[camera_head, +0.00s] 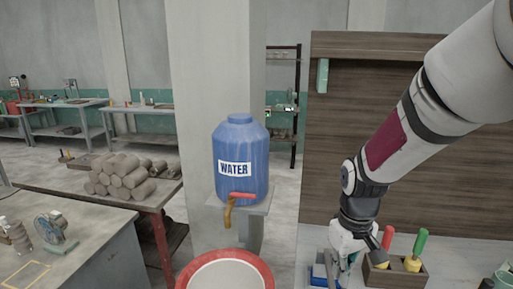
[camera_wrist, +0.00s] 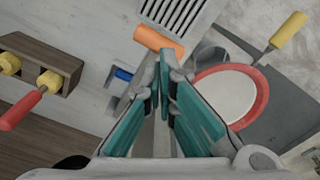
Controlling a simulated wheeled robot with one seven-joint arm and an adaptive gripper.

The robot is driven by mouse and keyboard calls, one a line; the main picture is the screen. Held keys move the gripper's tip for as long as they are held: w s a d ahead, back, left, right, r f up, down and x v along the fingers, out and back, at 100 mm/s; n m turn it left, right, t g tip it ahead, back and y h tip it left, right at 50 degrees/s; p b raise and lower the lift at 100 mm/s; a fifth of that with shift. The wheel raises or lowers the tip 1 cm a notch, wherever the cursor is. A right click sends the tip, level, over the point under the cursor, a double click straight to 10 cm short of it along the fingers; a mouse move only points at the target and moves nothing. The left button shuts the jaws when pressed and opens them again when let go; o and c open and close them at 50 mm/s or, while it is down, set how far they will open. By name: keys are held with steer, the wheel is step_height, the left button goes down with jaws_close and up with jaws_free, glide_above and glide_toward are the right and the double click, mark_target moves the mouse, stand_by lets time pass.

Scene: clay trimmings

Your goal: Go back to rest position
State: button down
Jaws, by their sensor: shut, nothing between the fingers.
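My gripper (camera_head: 350,250) hangs at the lower right in the head view, at the end of my arm, beside a wooden tool holder. In the wrist view its teal-padded fingers (camera_wrist: 168,78) come together at the tips with nothing visible held between them. An orange cylindrical piece (camera_wrist: 160,41) shows just beyond the fingertips; I cannot tell whether it touches them.
The wooden holder (camera_head: 380,277) carries tools with coloured handles; it also shows in the wrist view (camera_wrist: 62,61). A red-rimmed bucket (camera_head: 182,277) stands below the blue water container (camera_head: 241,150). A dark wooden panel (camera_head: 400,135) stands behind my arm. Clay rolls (camera_head: 125,177) lie at left.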

steer(key=s+r+m+t, duration=0.3)
steer(key=s+r+t, duration=0.2)
steer(key=s+r, duration=1.1)
steer(key=shift+r, duration=0.8)
steer(key=c, duration=2.2)
jaws_free()
steer(key=shift+s+r+m, duration=0.1)
steer(key=shift+s+m, duration=0.2)
steer(key=o, duration=0.9)
steer(key=shift+w, duration=0.3)
steer(key=o, duration=0.9)
steer(key=w, duration=0.1)
steer(key=w+f, duration=0.1)
steer(key=w, duration=0.1)
steer(key=shift+g, duration=0.4)
steer(key=shift+o, duration=0.4)
steer(key=w+f+m+g, duration=0.1)
steer(key=w+f, duration=0.2)
steer(key=w, duration=0.2)
steer(key=shift+w+g, duration=0.35)
steer(key=shift+g, duration=0.05)
steer(key=w+f+m+g, duration=0.1)
steer(key=w+f+g, duration=0.1)
steer(key=w+f, duration=0.65)
steer(key=shift+g, duration=0.3)
steer(key=f, duration=0.5)
steer(key=f+p, duration=0.1)
steer(key=f, duration=0.9)
steer(key=shift+s, duration=0.4)
